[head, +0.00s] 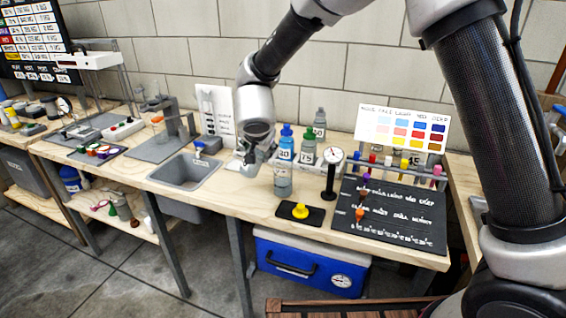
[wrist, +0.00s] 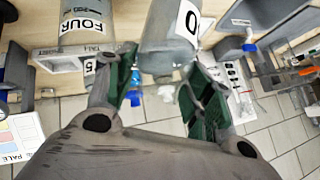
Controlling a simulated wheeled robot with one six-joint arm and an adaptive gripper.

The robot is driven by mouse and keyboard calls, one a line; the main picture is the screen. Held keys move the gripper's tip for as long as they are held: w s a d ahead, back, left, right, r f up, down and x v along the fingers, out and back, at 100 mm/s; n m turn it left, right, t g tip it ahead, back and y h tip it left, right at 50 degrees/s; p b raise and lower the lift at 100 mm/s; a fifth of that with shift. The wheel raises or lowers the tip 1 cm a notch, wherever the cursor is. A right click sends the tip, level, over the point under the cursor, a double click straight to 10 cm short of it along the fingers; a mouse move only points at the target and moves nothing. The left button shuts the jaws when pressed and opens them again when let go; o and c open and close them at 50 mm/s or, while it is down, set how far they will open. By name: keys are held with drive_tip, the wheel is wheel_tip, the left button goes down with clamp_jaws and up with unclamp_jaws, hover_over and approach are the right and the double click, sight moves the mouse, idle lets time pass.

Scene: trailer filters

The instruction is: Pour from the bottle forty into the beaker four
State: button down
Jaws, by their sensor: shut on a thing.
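My gripper (wrist: 163,75) has its green-padded fingers on either side of a grey, see-through bottle (wrist: 168,28) and is shut on it. The bottle's white label shows a 0; the rest of the number is cut off or hidden. A clear grey vessel (head: 283,182) that looks like this beaker stands near the bench's front edge in the head view. My gripper (head: 247,160) is left of it there, and mostly hides the held bottle. The bottle's tilt is unclear.
A blue bottle (head: 286,141), a green-topped bottle (head: 308,147) and a grey bottle (head: 320,122) stand close behind. A dial gauge (head: 331,170), a yellow knob on a black pad (head: 300,212) and a black board (head: 398,215) lie to the right. A sink (head: 186,171) is left.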

drive_tip(key=shift+d+r+m+y, duration=0.3)
drive_tip(key=shift+d+r+y, duration=0.3)
drive_tip(key=shift+d+r, duration=0.1)
drive_tip(key=shift+d+r+y, duration=0.1)
drive_tip(key=shift+d+y, duration=0.2)
drive_tip(key=shift+y, duration=0.1)
drive_tip(key=shift+s+d+m, duration=0.1)
drive_tip(key=shift+d+m, duration=0.1)
drive_tip(key=shift+m, duration=0.1)
drive_tip(key=shift+d+r+m+t+y, duration=0.2)
drive_tip(key=shift+d+m+t+y, duration=0.15)
drive_tip(key=shift+y, duration=0.55)
idle(0.9)
drive_tip(key=shift+r+m+y+p, duration=0.15)
drive_tip(key=shift+m+y+p, duration=0.2)
drive_tip(key=shift+y, duration=0.25)
idle(0.9)
drive_tip(key=shift+f+m+t+y+p, duration=0.25)
drive_tip(key=shift+f+m+y+p, duration=0.15)
drive_tip(key=shift+f+y, duration=0.2)
idle(1.4)
drive_tip(key=shift+d+r+m+y+p, duration=0.15)
drive_tip(key=shift+m+y+p, duration=0.15)
drive_tip(key=shift+y+p, duration=0.25)
idle(0.7)
